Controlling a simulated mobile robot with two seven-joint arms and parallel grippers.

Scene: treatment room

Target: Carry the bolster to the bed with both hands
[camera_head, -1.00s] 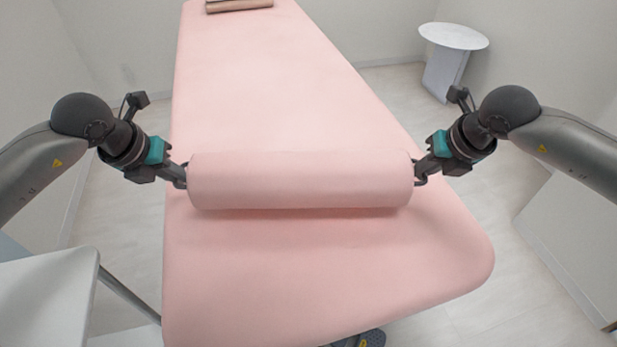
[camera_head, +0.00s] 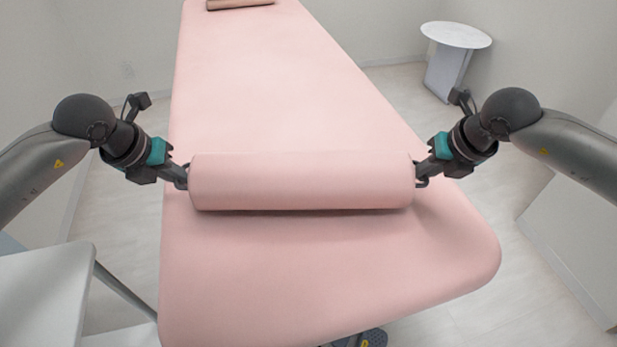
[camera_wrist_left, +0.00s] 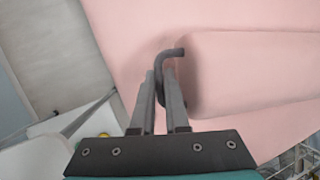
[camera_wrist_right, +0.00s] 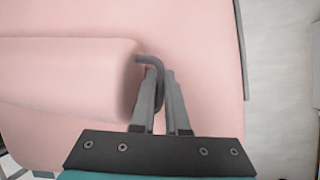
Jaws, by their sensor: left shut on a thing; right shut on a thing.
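The pink bolster (camera_head: 300,181) lies crosswise over the near part of the pink bed (camera_head: 270,90) in the head view. A shadow shows on the bed below its near side; I cannot tell whether it touches the bed. My left gripper (camera_head: 182,177) is shut on the dark handle at its left end; the left wrist view shows this handle (camera_wrist_left: 172,55) between the fingers. My right gripper (camera_head: 420,174) is shut on the handle at its right end, and the right wrist view shows that handle (camera_wrist_right: 150,60) between the fingers.
A rolled brownish item (camera_head: 240,4) lies at the bed's far end. A white round side table (camera_head: 456,36) stands at the back right. A white surface (camera_head: 45,290) is at the lower left. The bed around the bolster is clear.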

